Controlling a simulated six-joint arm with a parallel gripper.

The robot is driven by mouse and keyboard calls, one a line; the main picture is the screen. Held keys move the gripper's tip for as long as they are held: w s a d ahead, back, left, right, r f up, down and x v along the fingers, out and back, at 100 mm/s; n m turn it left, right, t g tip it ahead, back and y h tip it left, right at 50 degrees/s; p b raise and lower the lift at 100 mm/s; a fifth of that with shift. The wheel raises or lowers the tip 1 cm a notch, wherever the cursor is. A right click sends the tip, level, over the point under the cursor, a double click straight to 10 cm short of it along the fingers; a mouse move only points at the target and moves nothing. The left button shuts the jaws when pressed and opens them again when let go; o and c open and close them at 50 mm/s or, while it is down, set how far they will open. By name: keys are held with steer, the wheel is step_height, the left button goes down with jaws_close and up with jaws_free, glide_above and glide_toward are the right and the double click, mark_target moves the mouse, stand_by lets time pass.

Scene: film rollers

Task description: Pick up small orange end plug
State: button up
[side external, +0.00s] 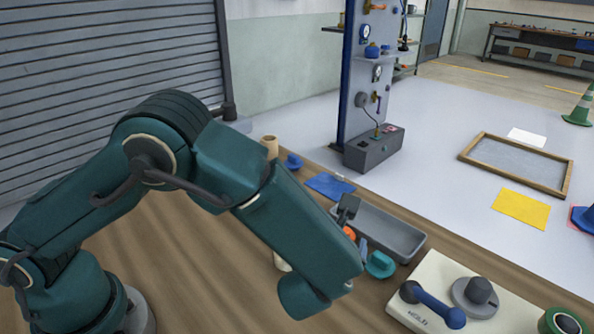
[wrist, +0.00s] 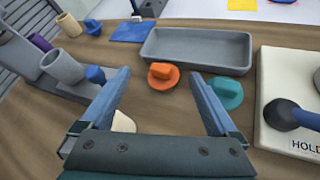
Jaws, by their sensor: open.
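The small orange end plug (wrist: 162,77) lies on the wooden table in the wrist view, just in front of the grey tray (wrist: 205,70). It has a round flange and a raised grip on top. In the side external view a bit of the orange plug (side external: 349,233) shows past my arm, partly hidden. My gripper (wrist: 164,80) is open and empty in the wrist view, its two blue fingers spread wide. The plug appears between and beyond the fingertips, apart from them. In the side external view my arm hides most of the gripper.
A teal plug (wrist: 226,92) lies right of the orange one, close to the right finger. A white HOLD fixture (side external: 455,295) with a dark blue handle stands further right. Grey and cream rollers (wrist: 62,67) and blue plugs are at the left. A blue cloth (wrist: 132,31) lies behind.

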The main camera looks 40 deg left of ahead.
steer(key=shift+s+d+f+m, duration=0.3)
steer(key=shift+f, duration=0.25)
steer(key=shift+w+f, duration=0.1)
steer(key=shift+x, duration=2.35)
steer(key=c, duration=1.4)
